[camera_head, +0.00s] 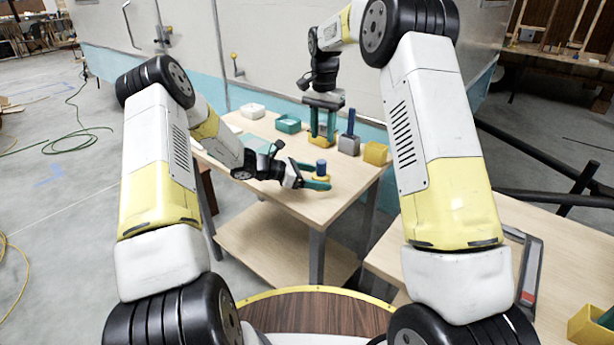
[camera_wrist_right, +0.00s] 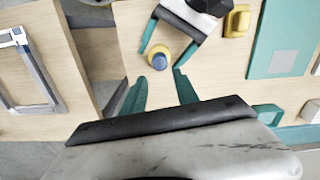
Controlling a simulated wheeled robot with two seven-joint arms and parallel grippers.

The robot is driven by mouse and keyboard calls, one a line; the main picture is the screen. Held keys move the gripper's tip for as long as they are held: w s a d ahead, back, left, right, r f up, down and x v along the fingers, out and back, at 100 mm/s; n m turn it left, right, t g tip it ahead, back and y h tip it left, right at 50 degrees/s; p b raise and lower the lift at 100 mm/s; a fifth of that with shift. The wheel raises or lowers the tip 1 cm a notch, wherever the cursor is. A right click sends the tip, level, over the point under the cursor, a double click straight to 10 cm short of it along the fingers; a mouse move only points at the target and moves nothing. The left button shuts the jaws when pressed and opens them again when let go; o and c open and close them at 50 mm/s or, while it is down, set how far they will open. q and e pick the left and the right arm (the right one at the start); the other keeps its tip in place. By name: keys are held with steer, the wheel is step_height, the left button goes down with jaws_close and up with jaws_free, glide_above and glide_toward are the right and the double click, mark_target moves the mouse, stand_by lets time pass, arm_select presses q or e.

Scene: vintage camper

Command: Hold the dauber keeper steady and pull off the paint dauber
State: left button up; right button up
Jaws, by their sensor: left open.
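The dauber keeper (camera_head: 320,177), a small round yellow pot, stands upright on the wooden table. The paint dauber (camera_head: 321,166) shows as a blue knob in its top. In the right wrist view the dauber (camera_wrist_right: 159,61) is seen from above with the keeper's yellow rim around it. My left gripper (camera_head: 314,176) is open, its teal fingers on either side of the keeper; I cannot tell whether they touch it. My right gripper (camera_head: 323,126) is open and empty, pointing down above the table behind the keeper. In its wrist view its fingers (camera_wrist_right: 163,88) are apart, with the dauber beyond the tips.
A grey block with a blue handle (camera_head: 349,143) and a yellow box (camera_head: 376,153) stand to the right on the table (camera_head: 338,203). A green tray (camera_head: 288,123) and a white tray (camera_head: 252,110) are at the back left. Bare tabletop lies in front of the keeper.

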mark_target(322, 161)
arm_select(q)
steer(key=shift+w+d+f, duration=0.2)
steer(key=shift+d+f, duration=0.05)
steer(key=shift+d, duration=0.35)
steer(key=c, duration=1.7)
arm_select(e)
steer(key=shift+o, duration=1.4)
step_height(322, 161, down, 3)
steer(key=n, duration=0.3)
steer(key=shift+n, duration=0.3)
steer(key=shift+f+n, duration=0.4)
steer(key=shift+f, duration=3.85)
